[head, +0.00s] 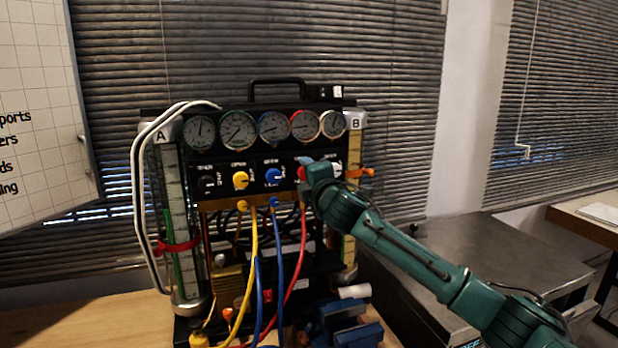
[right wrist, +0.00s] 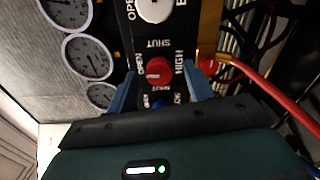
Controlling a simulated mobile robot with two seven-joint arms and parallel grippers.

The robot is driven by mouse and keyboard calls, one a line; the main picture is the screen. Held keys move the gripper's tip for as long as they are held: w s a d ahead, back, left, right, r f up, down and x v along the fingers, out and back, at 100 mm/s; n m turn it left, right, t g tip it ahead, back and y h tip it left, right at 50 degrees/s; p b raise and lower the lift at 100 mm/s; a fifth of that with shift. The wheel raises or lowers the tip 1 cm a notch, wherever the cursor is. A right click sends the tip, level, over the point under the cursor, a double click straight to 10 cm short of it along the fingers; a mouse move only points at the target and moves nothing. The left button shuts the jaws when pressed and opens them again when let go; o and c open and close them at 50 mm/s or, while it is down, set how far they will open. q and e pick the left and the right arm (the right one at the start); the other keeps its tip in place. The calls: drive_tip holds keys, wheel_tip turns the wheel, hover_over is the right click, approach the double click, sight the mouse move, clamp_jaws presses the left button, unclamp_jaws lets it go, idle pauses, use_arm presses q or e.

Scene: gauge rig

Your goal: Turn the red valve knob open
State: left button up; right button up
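The red valve knob (right wrist: 158,70) is on the black panel, between the SHUT and HIGH labels in the right wrist view. In the head view only a sliver of the red knob (head: 301,173) shows beside my gripper. My right gripper (head: 307,164) is at the panel in front of it and hides most of it. In the right wrist view my right gripper (right wrist: 162,74) has its two blue fingers apart, one on each side of the red knob, with gaps showing. Contact is not visible. My left gripper is in neither view.
The yellow knob (head: 240,180) and blue knob (head: 273,176) sit left of the red one, below several gauges (head: 272,127). Yellow, blue and red hoses (head: 292,283) hang below. An orange tap (head: 361,172) sticks out at right. A grey metal top (head: 490,262) lies right.

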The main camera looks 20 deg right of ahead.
drive_tip(key=s+b, duration=0.3)
drive_tip(key=s, duration=1)
drive_tip(key=shift+d, duration=0.25)
